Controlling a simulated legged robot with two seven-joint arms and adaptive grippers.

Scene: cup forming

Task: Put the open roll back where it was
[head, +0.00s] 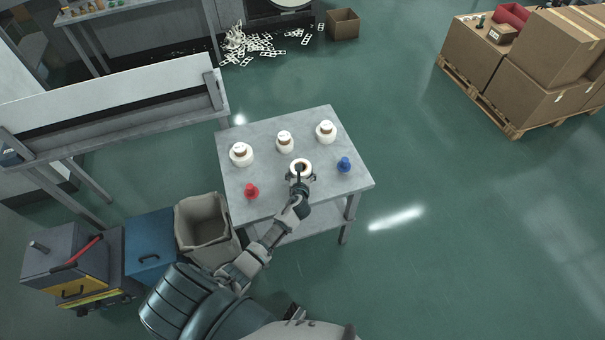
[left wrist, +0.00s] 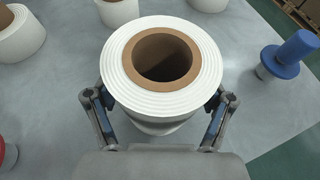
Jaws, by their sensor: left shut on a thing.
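The open roll (head: 300,164) is a white roll with an open brown cardboard core. It is near the middle of the front part of the grey table (head: 264,203). My left gripper (head: 300,177) is shut on it. In the left wrist view the roll (left wrist: 197,62) is upright, with one finger of the gripper (left wrist: 162,112) on either side. I cannot tell whether its underside touches the table. My right gripper is not in view.
Three other white rolls stand behind it: left (head: 241,156), middle (head: 285,143) and right (head: 326,133). A red spindle-like piece (head: 251,191) stands front left and a blue one (head: 344,164) stands right. A bin (head: 204,225) is left of the table. The right front corner is clear.

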